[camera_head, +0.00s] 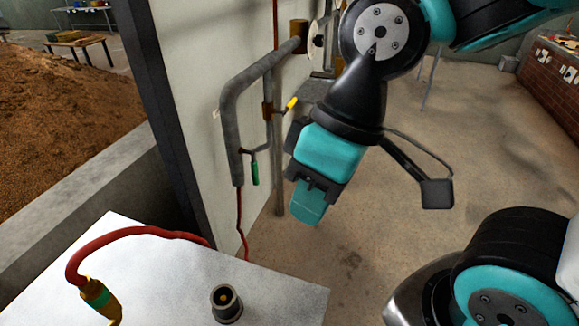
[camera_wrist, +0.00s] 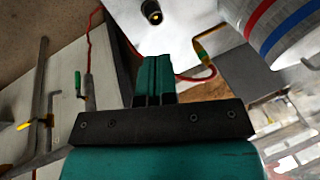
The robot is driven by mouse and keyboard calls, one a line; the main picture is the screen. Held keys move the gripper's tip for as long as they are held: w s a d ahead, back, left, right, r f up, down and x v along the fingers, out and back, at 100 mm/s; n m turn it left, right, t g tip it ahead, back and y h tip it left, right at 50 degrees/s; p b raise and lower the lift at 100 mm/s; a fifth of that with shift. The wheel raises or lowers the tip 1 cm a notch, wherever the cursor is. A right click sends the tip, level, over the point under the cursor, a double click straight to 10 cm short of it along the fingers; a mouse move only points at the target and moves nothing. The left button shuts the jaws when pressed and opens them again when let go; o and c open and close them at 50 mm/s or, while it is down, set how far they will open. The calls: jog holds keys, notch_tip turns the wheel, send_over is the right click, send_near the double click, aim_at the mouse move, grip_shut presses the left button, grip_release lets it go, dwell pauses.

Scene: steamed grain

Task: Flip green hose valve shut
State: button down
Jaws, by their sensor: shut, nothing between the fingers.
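The green valve handle (camera_head: 255,172) hangs by the lower end of the grey pipe (camera_head: 238,110) on the white wall panel. It points down, roughly along the pipe. It also shows at the left of the wrist view (camera_wrist: 78,83). A yellow valve handle (camera_head: 291,104) sits higher on the pipework and shows in the wrist view (camera_wrist: 22,127). My gripper (camera_head: 308,207) is shut and empty, pointing down, to the right of the green handle and apart from it. In the wrist view its teal fingers (camera_wrist: 155,80) are together.
A white table (camera_head: 150,270) stands in front, with a red hose (camera_head: 130,232) and a dark round fitting (camera_head: 226,303) on it. A grain bed (camera_head: 60,120) lies behind a low wall at left. The floor (camera_head: 450,170) at right is mostly clear.

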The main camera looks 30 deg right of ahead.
jog(key=shift+w+d, duration=0.25)
jog(key=w+d+f+n+t+b, duration=0.2)
jog(key=w+f+n+t+b, duration=0.4)
jog(key=w+f+t+b, duration=1.35)
jog(key=w+d+f+n+g+b, duration=0.1)
jog(key=w+d+f+n, duration=0.1)
jog(key=f, duration=0.5)
jog(key=w+d+f+n+h+b, duration=0.1)
jog(key=w+f+n, duration=0.4)
jog(key=w+f, duration=0.1)
jog(key=shift+w+d+f+g+b, duration=0.3)
jog(key=shift+d+f+g+b, duration=0.1)
jog(key=shift+f, duration=0.4)
jog(key=shift+w, duration=0.1)
